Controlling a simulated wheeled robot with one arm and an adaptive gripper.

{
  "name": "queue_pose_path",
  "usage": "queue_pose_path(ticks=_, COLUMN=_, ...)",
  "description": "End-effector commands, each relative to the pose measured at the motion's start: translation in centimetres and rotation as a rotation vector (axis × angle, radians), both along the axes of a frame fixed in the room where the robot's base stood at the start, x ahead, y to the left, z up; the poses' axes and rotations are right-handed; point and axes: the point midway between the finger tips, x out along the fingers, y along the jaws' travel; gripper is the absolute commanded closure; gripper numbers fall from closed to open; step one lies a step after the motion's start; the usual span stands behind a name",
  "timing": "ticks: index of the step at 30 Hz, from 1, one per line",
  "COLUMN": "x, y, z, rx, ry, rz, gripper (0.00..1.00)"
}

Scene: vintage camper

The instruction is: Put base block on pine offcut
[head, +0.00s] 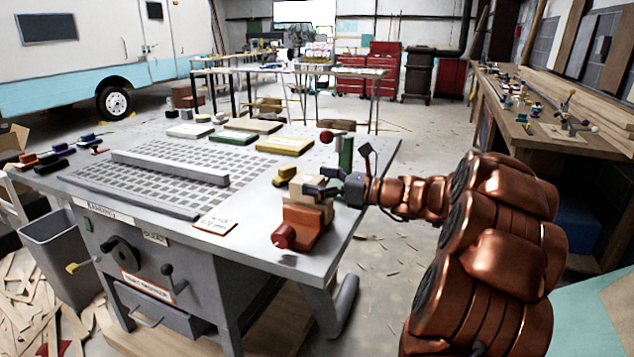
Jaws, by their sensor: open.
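My gripper (318,189), dark and small in the head view, is at the right front of the grey machine table. Its jaws are open beside a pale wood-coloured block (296,186), and whether they touch it is too small to tell. An orange-brown block (306,217) is just below the pale block, with a dark red round end (283,237) at its front. I cannot tell for sure which piece is the base block. A flat tan piece (253,126) lies at the back of the table and may be the pine offcut; no label is readable.
The grey table (350,215) has a perforated plate with a long grey bar (170,167). A yellow block (285,173), a flat yellow-topped piece (285,145) and a green post (345,152) are near my gripper. A workbench (560,140) stands right; floor between is open.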

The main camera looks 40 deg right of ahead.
Motion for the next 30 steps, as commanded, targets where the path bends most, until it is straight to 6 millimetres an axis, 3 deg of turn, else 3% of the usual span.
queue_pose_path(ticks=18, x=-9.0, y=-5.6, z=-0.1, rx=0.002, ry=0.0, rz=-0.004, gripper=0.07)
queue_pose_path(ticks=30, x=-10.1, y=-6.1, z=-0.1, rx=0.002, ry=0.001, rz=-0.002, gripper=0.07)
